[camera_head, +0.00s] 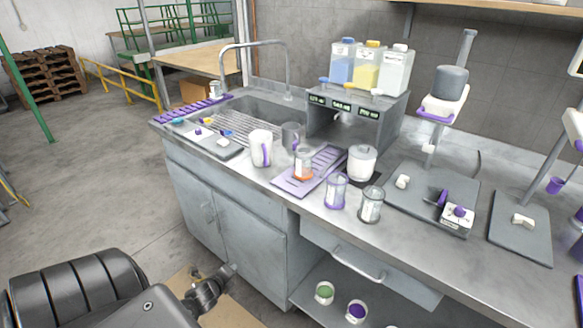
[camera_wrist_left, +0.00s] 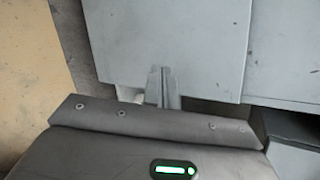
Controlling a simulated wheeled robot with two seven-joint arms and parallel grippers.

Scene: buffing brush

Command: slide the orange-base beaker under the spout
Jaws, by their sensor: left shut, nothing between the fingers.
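The orange-base beaker (camera_head: 303,163) stands upright on a purple slotted tray (camera_head: 291,185) on the grey counter. It is in front of the dispenser (camera_head: 390,115), which carries three bottles with blue, yellow and clear contents. The spouts under the dispenser's front are too small to make out clearly. My left gripper (camera_head: 230,268) is low in front of the cabinet doors, below the counter and well away from the beaker. Its fingers are shut and empty, and also show in the left wrist view (camera_wrist_left: 163,84) against the grey cabinet. My right gripper is out of view.
A purple-base beaker (camera_head: 336,192) and a grey-base beaker (camera_head: 371,205) stand right of the tray near the counter edge. A white jug (camera_head: 260,148) stands left, and a lidded white pot (camera_head: 362,163) right. An open shelf (camera_head: 300,296) is below.

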